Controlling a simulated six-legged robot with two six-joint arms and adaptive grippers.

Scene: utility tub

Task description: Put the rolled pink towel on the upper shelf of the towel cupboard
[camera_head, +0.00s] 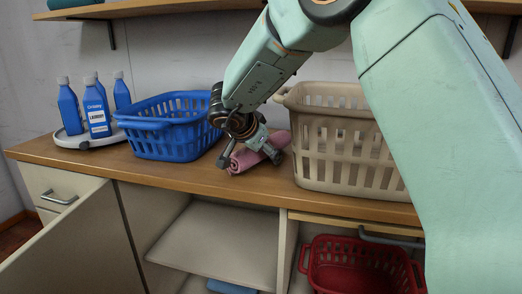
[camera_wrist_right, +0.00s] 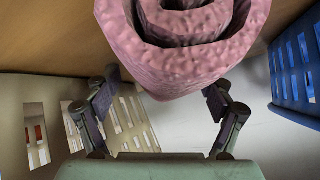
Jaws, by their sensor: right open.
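The rolled pink towel (camera_head: 262,151) lies on the wooden counter between the blue basket and the beige basket. My right gripper (camera_head: 250,160) is at the towel, with a finger on either side of it in the head view. In the right wrist view the towel's spiral end (camera_wrist_right: 185,40) fills the top middle, and the open right gripper (camera_wrist_right: 162,100) has its fingers apart below and beside it. The cupboard (camera_head: 215,240) under the counter stands open, with a pale shelf (camera_head: 222,238) inside. My left gripper is not in view.
A blue basket (camera_head: 165,140) is left of the towel and a beige basket (camera_head: 335,165) close on its right. Blue bottles (camera_head: 96,112) stand on a round tray (camera_head: 85,140). A red basket (camera_head: 355,268) is below right. The open cupboard door (camera_head: 80,250) juts out at left.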

